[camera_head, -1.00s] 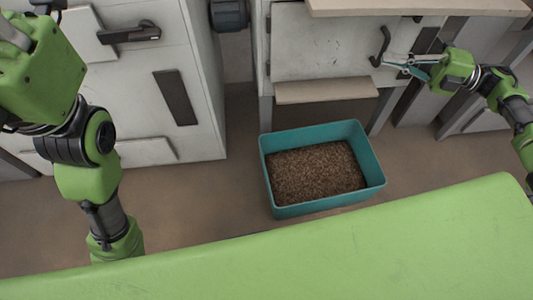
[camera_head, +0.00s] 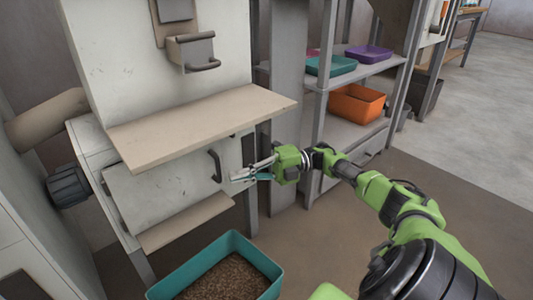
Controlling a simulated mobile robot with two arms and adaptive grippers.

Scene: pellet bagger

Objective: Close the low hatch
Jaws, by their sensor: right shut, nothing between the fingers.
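The low hatch (camera_head: 165,187) is a pale worn panel under the wide tan shelf of the machine, with a dark bar handle (camera_head: 216,166) near its right edge. It looks flush or nearly flush with the front; I cannot tell whether it is fully shut. My right gripper (camera_head: 236,177) is shut and empty, its fingertips pointing left just right of and below the handle. I cannot tell whether they touch the panel. My left gripper is out of view.
A teal bin (camera_head: 222,262) of brown pellets stands on the floor below the hatch. The tan shelf (camera_head: 200,127) juts out above it. A rack at right holds an orange bin (camera_head: 357,103), a teal tray (camera_head: 331,66) and a purple tray (camera_head: 369,53).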

